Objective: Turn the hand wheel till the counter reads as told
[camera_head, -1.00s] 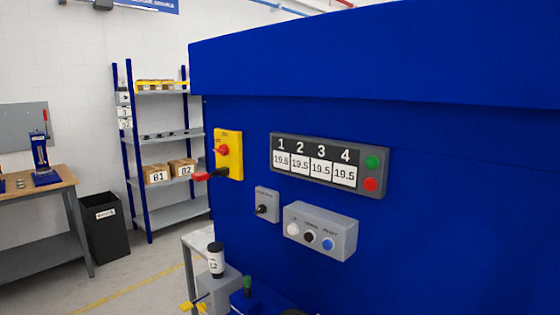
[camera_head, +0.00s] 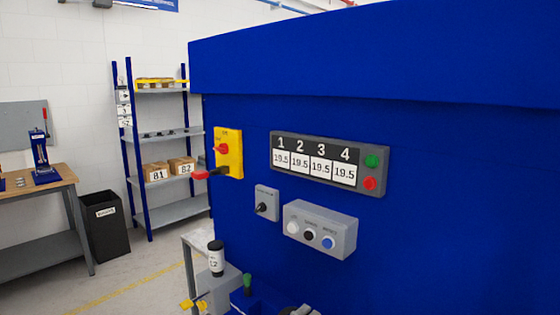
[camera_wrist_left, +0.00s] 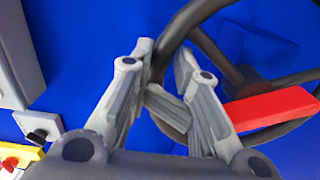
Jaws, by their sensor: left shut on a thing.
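The dark hand wheel (camera_wrist_left: 190,18) shows in the left wrist view, with its curved rim, spokes and hub. My left gripper (camera_wrist_left: 166,62) is shut on the wheel's rim, one finger on each side. A red bar (camera_wrist_left: 268,107) lies across the wheel at the right. In the head view the counter panel (camera_head: 331,164) has several windows under the figures 1 to 4, each reading 19.5. A green and a red button sit at its right end. The wheel is mostly below the head view; only a small grey piece shows at the bottom edge. My right gripper is not in view.
The blue machine wall (camera_head: 460,180) fills the right side. A grey button box (camera_head: 320,231), a small switch box (camera_head: 266,204) and a yellow switch with red handle (camera_head: 229,154) stick out from it. A bottle-like cylinder (camera_head: 216,258) stands at lower left.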

